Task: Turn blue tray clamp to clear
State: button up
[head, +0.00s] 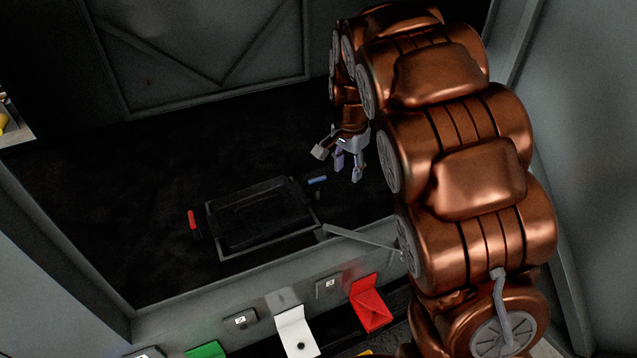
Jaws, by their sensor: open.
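The blue tray clamp (317,180) is a small blue bar at the right side of a black tray (262,243). The tray sits on the dark floor of the enclosure. My gripper (347,175) is open and empty, pointing down, just right of the blue clamp and apart from it in the picture. Its height above the floor is hard to tell. A red clamp (192,219) stands at the tray's left side. The exact angle of the blue clamp against the tray rim is too small to tell.
A grey bar (362,240) runs from the tray's near right corner toward the right. Along the front ledge are a red panel (370,301), a white panel (296,330) and a green piece (206,349). Grey walls surround the enclosure. The dark floor behind the tray is clear.

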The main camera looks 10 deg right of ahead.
aim_at(318, 178)
jog(key=shift+w+a+f+m+t+y+b, duration=0.2)
jog(key=shift+w+a+f+m, duration=0.45)
jog(key=shift+w+f, duration=2.5)
jog(key=shift+w+a+f+m+t+y+b, duration=0.25)
jog(key=shift+w+f+m, duration=0.65)
jog(key=shift+w+f, duration=2.25)
jog(key=shift+w+a+f+m+t+h+b, duration=0.2)
jog(key=shift+w+a+f+m, duration=0.45)
jog(key=shift+w+f, duration=2.45)
jog(key=shift+s+d+f, duration=0.15)
jog(key=shift+s+f, duration=0.35)
jog(key=shift+c, duration=0.4)
grip_shut()
